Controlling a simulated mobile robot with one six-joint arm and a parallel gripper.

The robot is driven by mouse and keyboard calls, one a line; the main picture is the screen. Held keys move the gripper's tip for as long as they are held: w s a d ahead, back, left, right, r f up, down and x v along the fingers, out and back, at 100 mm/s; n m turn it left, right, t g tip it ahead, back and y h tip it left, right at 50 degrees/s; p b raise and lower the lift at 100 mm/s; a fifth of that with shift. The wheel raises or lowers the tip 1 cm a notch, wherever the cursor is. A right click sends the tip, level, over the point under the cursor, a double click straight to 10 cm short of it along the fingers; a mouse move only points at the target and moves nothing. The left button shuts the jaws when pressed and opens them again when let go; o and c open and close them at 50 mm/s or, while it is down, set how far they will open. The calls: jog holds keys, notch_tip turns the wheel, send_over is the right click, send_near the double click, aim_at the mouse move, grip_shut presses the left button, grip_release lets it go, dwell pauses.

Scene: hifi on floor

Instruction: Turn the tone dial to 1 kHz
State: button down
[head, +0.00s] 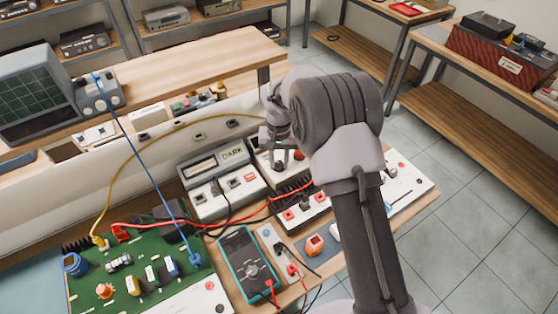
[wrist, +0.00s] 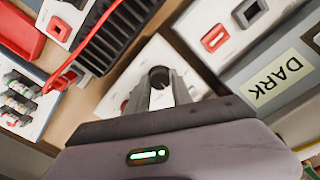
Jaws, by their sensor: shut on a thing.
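A white box (head: 259,162) stands behind the front row of units, near the table's back divider. In the wrist view, a dark round dial (wrist: 159,75) rises from this box's white face (wrist: 132,77). My gripper (wrist: 160,95) is over the dial with its fingers shut on it; in the head view the gripper (head: 281,158) reaches down to the box from the right. The dial's marks and pointer are hidden or too small to read, so I cannot tell its setting.
A grey unit (head: 222,180) with a "DARK" label stands left of the box. A black finned block (wrist: 102,40) and a red cable (wrist: 84,52) lie close by. A green circuit board (head: 140,275) and a teal multimeter (head: 247,266) are at the front.

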aim_at(279, 163)
jog(key=c, duration=1.1)
grip_release()
notch_tip(279, 163, up, 18)
jog(key=p, duration=0.5)
jog(key=shift+f, duration=0.25)
